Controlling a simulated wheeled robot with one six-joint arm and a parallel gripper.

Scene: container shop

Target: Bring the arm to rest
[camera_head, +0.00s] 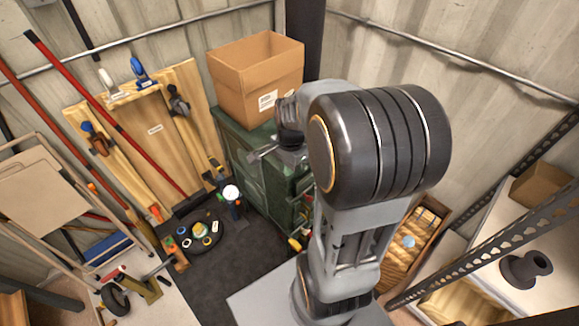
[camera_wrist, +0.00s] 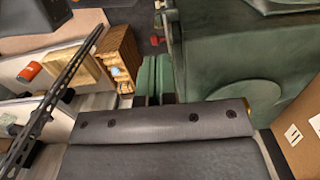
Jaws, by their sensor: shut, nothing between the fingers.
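My arm rises at the centre right of the head view, folded, with a large dark rounded joint at its top. My gripper (camera_head: 262,153) shows small and partly hidden behind the arm, in front of the green cabinet (camera_head: 258,170). It is shut and holds nothing. In the wrist view, a grey padded arm part with screws fills the bottom. The green cabinet (camera_wrist: 215,55) stands beyond it there. I cannot tell the gap between the gripper and the cabinet.
An open cardboard box (camera_head: 255,75) sits on the cabinet; its side also shows in the wrist view (camera_wrist: 300,130). Wooden boards with tools (camera_head: 150,130) lean on the left wall. A metal shelf (camera_head: 500,245) stands at right. Dark floor (camera_head: 225,265) has several small items.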

